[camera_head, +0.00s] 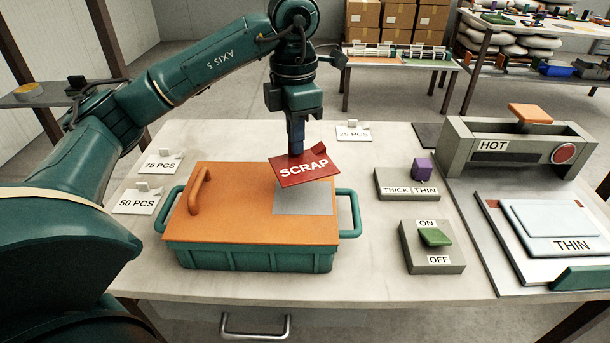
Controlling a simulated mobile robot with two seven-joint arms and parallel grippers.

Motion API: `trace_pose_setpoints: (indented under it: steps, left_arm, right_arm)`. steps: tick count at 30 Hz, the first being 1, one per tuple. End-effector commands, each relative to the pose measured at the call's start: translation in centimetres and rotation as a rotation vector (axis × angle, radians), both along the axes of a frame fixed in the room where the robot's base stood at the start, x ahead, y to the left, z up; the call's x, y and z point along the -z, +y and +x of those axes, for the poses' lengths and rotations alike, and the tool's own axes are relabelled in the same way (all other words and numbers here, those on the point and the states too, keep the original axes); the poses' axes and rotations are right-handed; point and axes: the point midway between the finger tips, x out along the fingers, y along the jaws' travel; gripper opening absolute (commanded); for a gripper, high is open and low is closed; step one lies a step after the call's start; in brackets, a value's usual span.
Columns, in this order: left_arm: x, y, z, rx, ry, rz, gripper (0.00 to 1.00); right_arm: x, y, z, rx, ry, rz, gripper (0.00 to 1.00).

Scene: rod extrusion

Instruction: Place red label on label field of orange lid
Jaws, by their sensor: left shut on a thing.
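The red label (305,169) reads SCRAP and is held tilted, just over the grey label field (303,202) of the orange lid (240,220). I cannot tell whether its lower edge touches the field. The orange lid lies on a green crate (255,258) with side handles and has an orange grip at its left. My left gripper (296,150) comes down from above and is shut on the red label at its back edge. Its fingertips are partly hidden by the label. My right gripper is not in view.
White labels reading 75 PCS (164,165), 50 PCS (138,202) and 25 PCS (353,132) lie around the crate. To the right are a THICK/THIN switch box (395,190), an ON/OFF box (437,260) and a grey HOT device (515,150).

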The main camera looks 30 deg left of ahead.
Motion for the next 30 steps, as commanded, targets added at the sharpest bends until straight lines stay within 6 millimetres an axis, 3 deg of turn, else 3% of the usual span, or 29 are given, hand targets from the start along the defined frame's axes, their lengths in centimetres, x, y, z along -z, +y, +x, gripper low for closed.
trace_pose_setpoints:
  steps: [3,10,16,27,28,30]
  left_arm:
    - [2.1,0.0,0.0,0.0,0.001,0.001,0.0]
    - [4.0,0.1,0.0,0.0,0.001,0.002,0.0]
    - [6.7,0.0,-0.1,0.001,0.001,0.002,0.0]
    - [7.3,0.0,0.0,0.002,-0.001,0.0,0.0]
    - [7.2,0.0,0.0,0.002,-0.002,0.001,0.08]
    - [7.1,0.0,0.0,0.002,-0.001,0.0,0.13]
  right_arm:
    - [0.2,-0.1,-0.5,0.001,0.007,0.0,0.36]
    - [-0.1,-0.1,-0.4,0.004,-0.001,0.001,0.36]
    - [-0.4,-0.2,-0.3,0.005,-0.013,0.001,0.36]
    - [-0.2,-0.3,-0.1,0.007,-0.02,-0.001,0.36]
    - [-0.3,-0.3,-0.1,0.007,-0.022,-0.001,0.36]
    - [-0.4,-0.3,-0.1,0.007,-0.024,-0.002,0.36]
